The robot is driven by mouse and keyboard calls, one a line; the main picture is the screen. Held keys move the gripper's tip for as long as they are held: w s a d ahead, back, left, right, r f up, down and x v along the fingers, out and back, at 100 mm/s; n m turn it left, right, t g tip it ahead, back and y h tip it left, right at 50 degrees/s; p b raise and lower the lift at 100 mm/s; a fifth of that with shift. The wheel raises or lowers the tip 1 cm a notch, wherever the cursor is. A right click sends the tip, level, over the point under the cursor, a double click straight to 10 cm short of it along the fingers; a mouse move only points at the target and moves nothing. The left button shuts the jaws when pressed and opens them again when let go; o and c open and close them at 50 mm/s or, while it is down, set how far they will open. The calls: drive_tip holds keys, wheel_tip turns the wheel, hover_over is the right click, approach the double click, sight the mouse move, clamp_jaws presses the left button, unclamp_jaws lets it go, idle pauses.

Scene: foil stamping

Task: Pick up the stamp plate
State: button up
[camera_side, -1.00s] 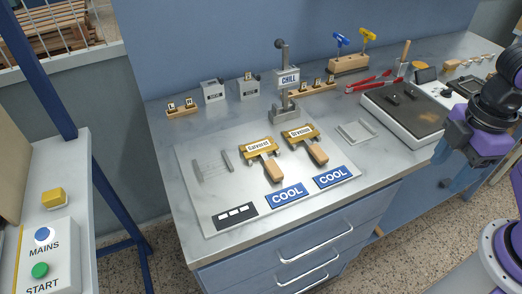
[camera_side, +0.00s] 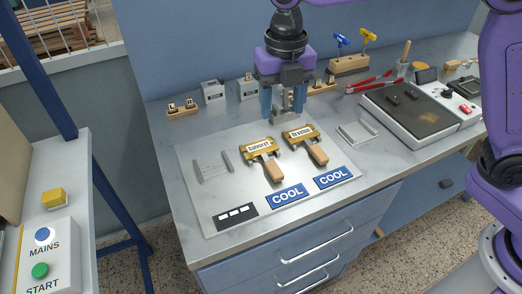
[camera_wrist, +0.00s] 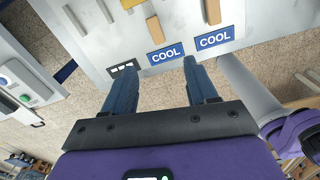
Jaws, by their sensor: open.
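Two brass stamp plates with wooden handles lie on the pale board (camera_side: 205,215). The left stamp plate (camera_side: 258,147) is labelled like "Salvoret"; the right one (camera_side: 299,132) has a label too small to read surely. Their handles (camera_wrist: 155,30) (camera_wrist: 212,11) point toward the front, above two blue COOL labels (camera_side: 287,193) (camera_side: 333,177). My gripper (camera_side: 284,112) hangs behind the two plates in the side view, pointing down, open and empty. In the wrist view, its blue fingers (camera_wrist: 160,75) are spread apart with nothing between them.
A hot plate (camera_side: 410,112) stands on the right of the bench, with red tongs (camera_side: 372,80) behind it. A small metal tray (camera_side: 357,132) lies right of the plates. Small blocks (camera_side: 213,91) and a type rack (camera_side: 182,106) stand at the back left.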

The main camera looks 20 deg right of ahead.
drive_tip(key=w+a+n, duration=0.1)
drive_tip(key=w+n, duration=0.1)
hover_over(270, 162)
wheel_tip(270, 162, down, 12)
drive_tip(key=shift+s+a+f, duration=0.15)
drive_tip(key=shift+f, duration=0.05)
drive_tip(key=shift+d+f, duration=0.2)
drive_tip(key=shift+f, duration=2.4)
drive_tip(key=shift+c, duration=0.3)
clamp_jaws()
